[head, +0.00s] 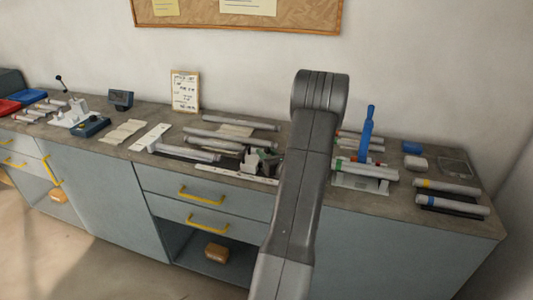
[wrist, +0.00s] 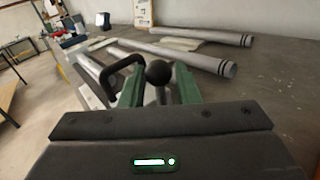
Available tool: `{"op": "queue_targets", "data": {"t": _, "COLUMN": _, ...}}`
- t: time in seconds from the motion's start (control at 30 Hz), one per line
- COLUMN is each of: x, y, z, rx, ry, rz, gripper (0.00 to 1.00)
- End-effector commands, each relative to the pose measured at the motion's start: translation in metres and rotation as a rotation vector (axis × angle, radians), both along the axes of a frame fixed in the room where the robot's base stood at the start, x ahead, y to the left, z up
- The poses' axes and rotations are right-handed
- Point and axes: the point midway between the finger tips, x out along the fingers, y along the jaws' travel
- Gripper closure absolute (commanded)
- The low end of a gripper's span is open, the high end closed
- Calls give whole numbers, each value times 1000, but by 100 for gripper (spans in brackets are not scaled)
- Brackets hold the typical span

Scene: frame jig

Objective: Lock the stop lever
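In the wrist view a lever with a round black knob (wrist: 158,72) on a thin stem stands upright between the two green fingers of my gripper (wrist: 160,92). The fingers are apart, with visible room beside the stem. I take this to be the stop lever; its base is hidden behind my gripper's body. A black loop-shaped handle (wrist: 121,76) rises just left of the knob, close to the left finger.
Grey tubes (wrist: 205,36) lie on the bench behind the lever. A blue upright handle (head: 367,135) stands right of my arm. More tubes (head: 447,187) lie at the bench's right end. A framed note (head: 185,90) leans on the wall.

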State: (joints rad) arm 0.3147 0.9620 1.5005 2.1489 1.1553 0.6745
Motion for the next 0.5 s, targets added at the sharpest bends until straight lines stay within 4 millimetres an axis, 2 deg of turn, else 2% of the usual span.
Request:
{"op": "queue_targets", "data": {"t": 0.07, "x": 0, "y": 0, "z": 0, "rx": 0, "ry": 0, "rz": 0, "gripper": 71}}
{"op": "queue_targets", "data": {"t": 0.2, "x": 0, "y": 0, "z": 0, "rx": 0, "ry": 0, "rz": 0, "gripper": 97}}
{"op": "queue_targets", "data": {"t": 0.23, "x": 0, "y": 0, "z": 0, "rx": 0, "ry": 0, "rz": 0, "gripper": 100}}
{"op": "queue_targets", "data": {"t": 0.5, "x": -1, "y": 0, "z": -3, "rx": -4, "ry": -14, "rz": 1, "gripper": 100}}
